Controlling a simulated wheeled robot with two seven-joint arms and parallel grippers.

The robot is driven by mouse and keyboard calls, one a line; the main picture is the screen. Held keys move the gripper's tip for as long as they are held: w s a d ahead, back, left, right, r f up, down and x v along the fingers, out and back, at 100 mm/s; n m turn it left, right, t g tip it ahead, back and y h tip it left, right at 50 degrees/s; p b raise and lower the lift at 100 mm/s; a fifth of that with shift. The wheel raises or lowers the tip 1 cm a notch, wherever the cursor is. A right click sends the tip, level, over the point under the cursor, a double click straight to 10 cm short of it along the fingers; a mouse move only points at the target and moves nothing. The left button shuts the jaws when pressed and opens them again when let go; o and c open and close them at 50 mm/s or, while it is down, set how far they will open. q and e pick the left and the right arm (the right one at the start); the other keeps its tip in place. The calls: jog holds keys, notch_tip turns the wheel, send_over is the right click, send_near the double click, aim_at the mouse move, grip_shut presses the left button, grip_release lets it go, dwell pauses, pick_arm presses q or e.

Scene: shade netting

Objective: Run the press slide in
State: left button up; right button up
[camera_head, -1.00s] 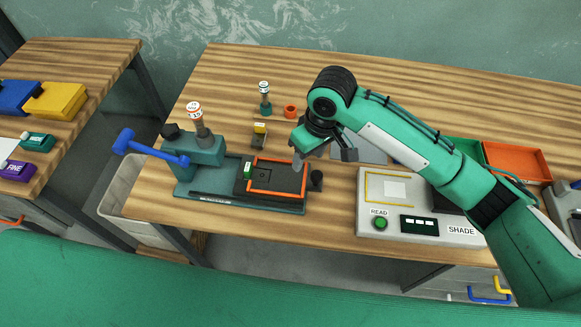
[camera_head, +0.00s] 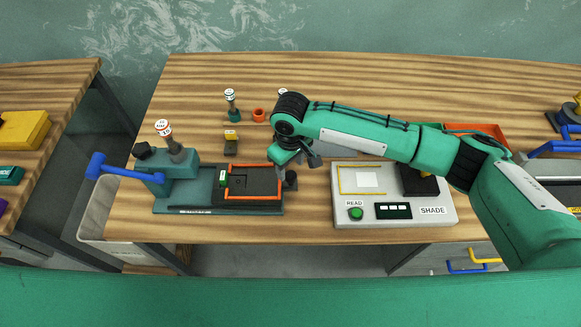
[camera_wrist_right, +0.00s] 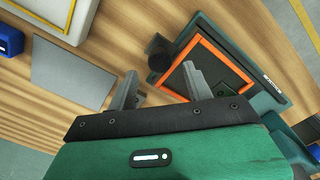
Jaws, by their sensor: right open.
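The green press (camera_head: 180,172) stands at the left of the table, with a blue lever (camera_head: 125,172) pointing left. Its dark slide (camera_head: 255,184), edged by an orange frame, sits out to the right of the press head on the base (camera_head: 185,209). A black knob (camera_head: 291,180) is at the slide's right end; it also shows in the wrist view (camera_wrist_right: 160,52). My right gripper (camera_head: 297,161) is open and empty, just above and behind the knob. In the wrist view its fingers (camera_wrist_right: 160,88) point toward the knob and slide, apart from the knob. My left gripper is out of view.
A grey reader box (camera_head: 350,195) marked SHADE stands right of the slide. Behind are stampers, one a white-topped stamper (camera_head: 231,105), an orange ring (camera_head: 258,115) and a small yellow-topped block (camera_head: 231,142). An orange tray (camera_head: 475,130) lies at the back right.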

aim_at(290, 174)
jog(key=shift+f, duration=1.75)
jog(key=shift+a, duration=0.1)
grip_shut()
